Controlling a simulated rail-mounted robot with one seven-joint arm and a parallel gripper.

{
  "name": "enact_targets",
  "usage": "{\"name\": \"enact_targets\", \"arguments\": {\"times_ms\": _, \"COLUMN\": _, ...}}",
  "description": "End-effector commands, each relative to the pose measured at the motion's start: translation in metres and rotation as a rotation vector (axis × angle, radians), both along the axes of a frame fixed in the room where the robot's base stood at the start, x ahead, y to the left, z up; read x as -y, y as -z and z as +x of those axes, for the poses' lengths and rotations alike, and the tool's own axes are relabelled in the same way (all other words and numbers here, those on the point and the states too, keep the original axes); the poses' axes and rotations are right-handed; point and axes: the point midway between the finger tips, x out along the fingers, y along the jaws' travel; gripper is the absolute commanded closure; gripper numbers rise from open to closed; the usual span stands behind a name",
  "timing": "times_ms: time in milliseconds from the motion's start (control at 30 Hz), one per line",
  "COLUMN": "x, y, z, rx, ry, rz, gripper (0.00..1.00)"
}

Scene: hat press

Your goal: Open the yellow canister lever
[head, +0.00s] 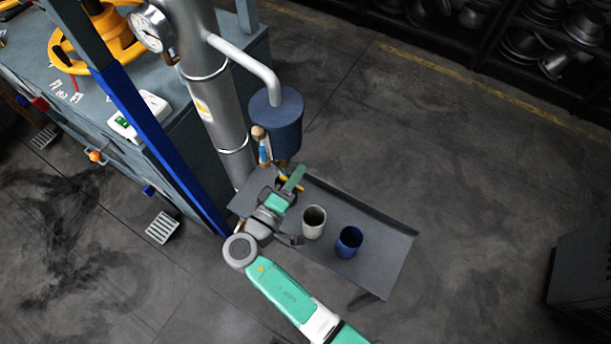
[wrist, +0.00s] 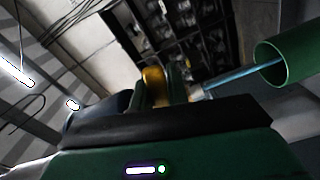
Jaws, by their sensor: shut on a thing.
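A dark blue canister (head: 276,124) hangs on the bent pipe of the silver column in the head view. A yellow lever (head: 299,187) shows just below it, partly hidden by my gripper (head: 287,183). In the wrist view, my gripper (wrist: 156,86) is shut on a yellow piece (wrist: 153,76), which appears to be this lever. The grip and the lever's exact angle are small and partly covered in the head view.
A grey shelf (head: 385,265) below holds a pale cup (head: 314,222) and a blue cup (head: 349,241), both close to my wrist. A blue-and-wood handle (head: 263,146) hangs beside the canister. A blue post (head: 150,140) stands left.

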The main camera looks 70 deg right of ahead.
Motion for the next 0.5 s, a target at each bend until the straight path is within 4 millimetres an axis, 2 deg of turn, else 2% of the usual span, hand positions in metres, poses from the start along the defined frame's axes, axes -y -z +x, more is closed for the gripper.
{"name": "enact_targets", "arguments": {"times_ms": 33, "x": -0.001, "y": 0.012, "z": 0.002, "rx": 0.043, "ry": -0.002, "rz": -0.009, "gripper": 1.0}}
{"name": "enact_targets", "arguments": {"times_ms": 500, "x": 0.001, "y": 0.028, "z": 0.013, "rx": 0.436, "ry": -0.003, "rz": -0.089, "gripper": 1.0}}
